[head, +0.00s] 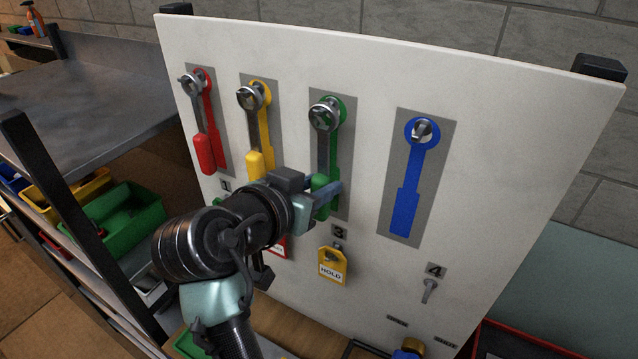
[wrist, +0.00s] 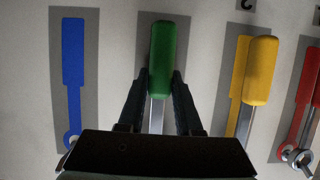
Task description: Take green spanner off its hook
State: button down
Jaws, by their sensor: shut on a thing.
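The green spanner (head: 325,141) hangs on the white board in the head view, its ring end around the hook (head: 322,113) at place 3. Its green handle points down; in the wrist view the handle (wrist: 162,60) stands up in the picture, between my fingers. In the wrist view the ring end is hidden behind my gripper body.
A yellow spanner (head: 255,130) hangs left of the green one, and a red spanner (head: 202,130) beyond it. The blue outline (head: 407,190) on the right has an empty hook. A yellow HOLD tag (head: 332,266) hangs below place 3.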

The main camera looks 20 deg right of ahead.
jog(key=shift+r+p, duration=0.55)
jog(key=shift+r, duration=0.15)
jog(key=shift+a, duration=0.1)
dwell(0.8)
jog(key=s+a, duration=0.5)
jog(key=a, duration=0.1)
jog(key=shift+r+p, duration=0.2)
jog(key=shift+p, duration=0.2)
dwell(1.1)
jog(key=shift+a, duration=0.1)
